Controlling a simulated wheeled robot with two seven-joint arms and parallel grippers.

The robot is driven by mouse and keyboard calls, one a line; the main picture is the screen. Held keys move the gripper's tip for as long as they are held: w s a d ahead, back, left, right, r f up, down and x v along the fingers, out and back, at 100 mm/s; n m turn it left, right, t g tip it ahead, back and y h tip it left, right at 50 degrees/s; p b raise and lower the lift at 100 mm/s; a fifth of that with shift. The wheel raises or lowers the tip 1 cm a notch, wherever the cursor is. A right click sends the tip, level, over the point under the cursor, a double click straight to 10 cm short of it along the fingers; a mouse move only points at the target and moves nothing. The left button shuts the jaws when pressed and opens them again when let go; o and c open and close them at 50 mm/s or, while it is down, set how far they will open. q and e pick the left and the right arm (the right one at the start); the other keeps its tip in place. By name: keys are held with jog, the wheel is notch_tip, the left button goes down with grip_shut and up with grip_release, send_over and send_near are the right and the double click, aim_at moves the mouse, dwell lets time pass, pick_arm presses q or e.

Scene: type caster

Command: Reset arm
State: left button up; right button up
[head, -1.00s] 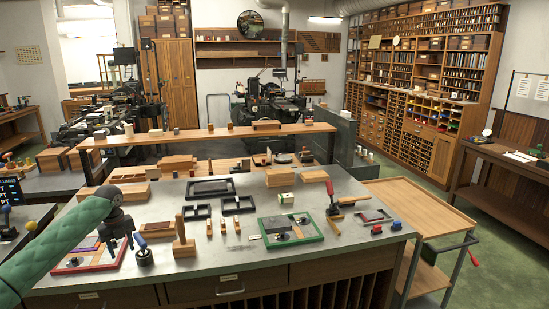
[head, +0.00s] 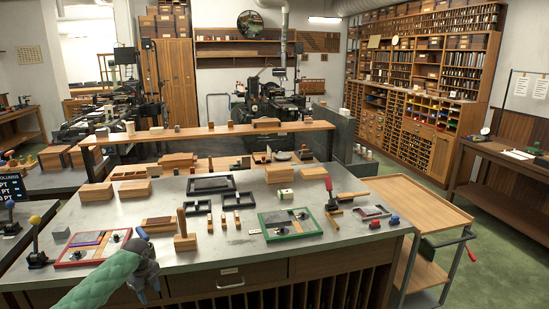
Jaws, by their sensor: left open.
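My left arm comes in from the bottom left with a green sleeve. Its dark grey left gripper (head: 147,292) hangs open and empty in front of the workbench's near edge, fingers pointing down. The grey-topped workbench (head: 300,245) fills the middle of the view. A blue-handled tool (head: 142,234) shows just behind the gripper, its lower part hidden. My right gripper is not in view.
A wooden block with an upright handle (head: 184,241) stands right of the gripper. A green-framed tray (head: 290,233) and small black frames (head: 196,210) lie further right. A yellow-knobbed lever (head: 35,220) stands at the left. A wooden trolley (head: 420,205) stands to the right.

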pick_arm(q)
jog(key=s+d+f+n+b, duration=0.1)
jog(key=s+d+f+n, duration=0.2)
jog(key=s+d+f, duration=0.55)
jog(key=s+d+f+n+t+b, duration=0.1)
jog(key=s+f+n, duration=0.35)
jog(key=f, duration=0.95)
jog(key=s+d+f+n+b, duration=0.15)
jog(key=s+d+f, duration=0.45)
jog(key=f, duration=0.6)
jog(key=s+d+f+n, duration=0.3)
jog(key=s+f, duration=0.3)
jog(key=s, duration=0.6)
jog(key=s+d+f+n+b, duration=0.1)
jog(key=s+d+f+n, duration=0.2)
jog(key=s, duration=0.9)
jog(key=s+d+f+n, duration=0.3)
jog(key=s+f+n, duration=0.2)
jog(key=s+f, duration=0.5)
jog(key=s, duration=0.2)
jog(key=shift+s+d+f+n, duration=0.3)
jog(key=shift+d+n, duration=0.1)
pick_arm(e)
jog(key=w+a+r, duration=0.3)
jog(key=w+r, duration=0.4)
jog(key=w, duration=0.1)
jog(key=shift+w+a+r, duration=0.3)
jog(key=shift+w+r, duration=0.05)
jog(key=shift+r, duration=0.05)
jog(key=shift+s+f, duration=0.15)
